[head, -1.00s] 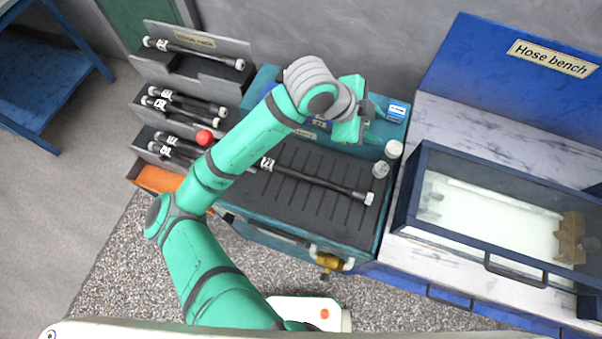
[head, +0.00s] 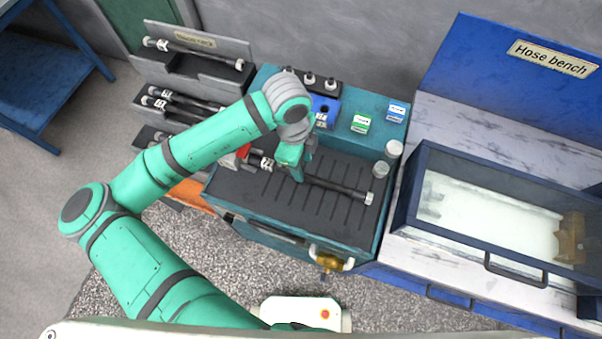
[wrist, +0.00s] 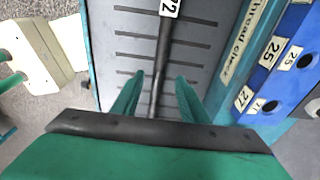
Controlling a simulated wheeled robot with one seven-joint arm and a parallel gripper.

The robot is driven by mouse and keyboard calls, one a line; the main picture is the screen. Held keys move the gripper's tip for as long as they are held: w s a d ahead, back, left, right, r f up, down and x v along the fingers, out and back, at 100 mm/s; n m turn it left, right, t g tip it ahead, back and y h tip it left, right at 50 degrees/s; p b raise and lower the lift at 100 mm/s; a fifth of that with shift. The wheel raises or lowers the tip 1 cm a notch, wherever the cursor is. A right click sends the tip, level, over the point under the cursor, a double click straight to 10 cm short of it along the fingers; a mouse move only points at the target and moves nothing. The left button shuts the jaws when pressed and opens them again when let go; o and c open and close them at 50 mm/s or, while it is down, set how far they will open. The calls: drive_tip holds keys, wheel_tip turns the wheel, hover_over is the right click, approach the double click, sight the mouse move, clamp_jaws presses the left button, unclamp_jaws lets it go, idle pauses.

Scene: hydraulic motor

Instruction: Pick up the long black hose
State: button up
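A long black hose (head: 340,188) with pale end fittings and a white label lies across the dark ribbed mat of the teal bench. My gripper (head: 297,174) is over the middle of the hose in the head view. In the wrist view the hose (wrist: 163,50) runs between the two green fingers of my gripper (wrist: 157,92), with gaps on both sides, so the gripper is open. I cannot tell exactly how high the fingertips are above the mat. Part of the hose is hidden behind my gripper in the head view.
Other black hoses (head: 195,53) lie in a grey rack at the left. Blue (head: 397,112) and green (head: 360,124) boxes, white-lidded jars (head: 380,169) and a blue block (head: 326,112) stand around the mat. A glass-topped case (head: 490,215) is at the right.

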sight(305, 175)
drive_tip(key=shift+s+d+f, duration=0.15)
drive_tip(key=shift+d+f, duration=0.05)
drive_tip(key=shift+f, duration=1.15)
drive_tip(key=shift+s+d+f, duration=0.1)
drive_tip(key=shift+d+f, duration=0.1)
drive_tip(key=shift+f, duration=1.15)
clamp_jaws()
